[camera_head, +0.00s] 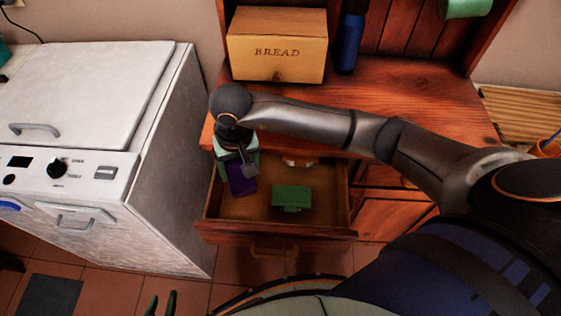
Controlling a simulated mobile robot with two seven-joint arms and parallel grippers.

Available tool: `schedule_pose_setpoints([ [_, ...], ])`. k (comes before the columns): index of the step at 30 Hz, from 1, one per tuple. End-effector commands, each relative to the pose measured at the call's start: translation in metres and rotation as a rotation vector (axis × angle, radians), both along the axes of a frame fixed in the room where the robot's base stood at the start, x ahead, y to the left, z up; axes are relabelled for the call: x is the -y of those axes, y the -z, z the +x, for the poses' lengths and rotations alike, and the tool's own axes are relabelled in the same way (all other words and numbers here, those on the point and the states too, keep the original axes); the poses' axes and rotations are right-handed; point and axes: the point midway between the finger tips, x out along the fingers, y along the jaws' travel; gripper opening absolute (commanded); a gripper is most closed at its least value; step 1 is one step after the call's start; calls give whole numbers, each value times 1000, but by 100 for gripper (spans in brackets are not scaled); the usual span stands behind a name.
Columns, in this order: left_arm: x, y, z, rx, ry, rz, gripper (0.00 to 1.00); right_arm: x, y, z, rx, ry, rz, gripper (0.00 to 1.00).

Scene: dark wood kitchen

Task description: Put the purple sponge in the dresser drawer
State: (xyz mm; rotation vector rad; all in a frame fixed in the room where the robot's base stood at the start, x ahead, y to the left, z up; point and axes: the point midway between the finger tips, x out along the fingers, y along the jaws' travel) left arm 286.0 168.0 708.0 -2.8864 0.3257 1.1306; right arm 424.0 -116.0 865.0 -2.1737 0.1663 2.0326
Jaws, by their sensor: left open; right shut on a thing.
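The dresser drawer (325,226) is pulled open, with its front panel and handle toward me. My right gripper (241,174) reaches down at the left side of the drawer, shut on the purple sponge (243,187). The sponge is within the drawer's outline at the left, partly hidden by the gripper. I cannot tell whether it touches the drawer bottom. My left gripper (161,304) shows only its fingertips at the bottom edge, apart and empty, over the floor.
A green block (292,197) lies mid-drawer, and a small pale item (300,163) is at its back. A bread box (277,46) and a blue bottle (351,38) stand on the dresser top (420,95). A white appliance (160,130) stands close at left.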

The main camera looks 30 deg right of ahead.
Motion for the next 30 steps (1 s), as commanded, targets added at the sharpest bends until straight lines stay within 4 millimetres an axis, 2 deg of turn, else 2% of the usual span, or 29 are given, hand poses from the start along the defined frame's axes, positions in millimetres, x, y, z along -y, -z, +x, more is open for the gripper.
schedule_pose_setpoints([
  [1,0,7,0,0,0,0,44,3,12,0,-30,6,-12,22],
  [3,0,9,0,0,0,0,44,6,19,0,-56,7,-22,22],
  [13,0,7,0,-1,0,0,44,8,73,-2,-77,9,-29,22],
  [17,0,7,0,-1,0,0,44,8,85,-1,-73,9,-29,22],
  [24,0,8,0,-1,0,0,44,8,117,-1,-73,10,-30,22],
  [30,0,8,0,-1,0,0,44,8,123,0,-69,7,-29,22],
])
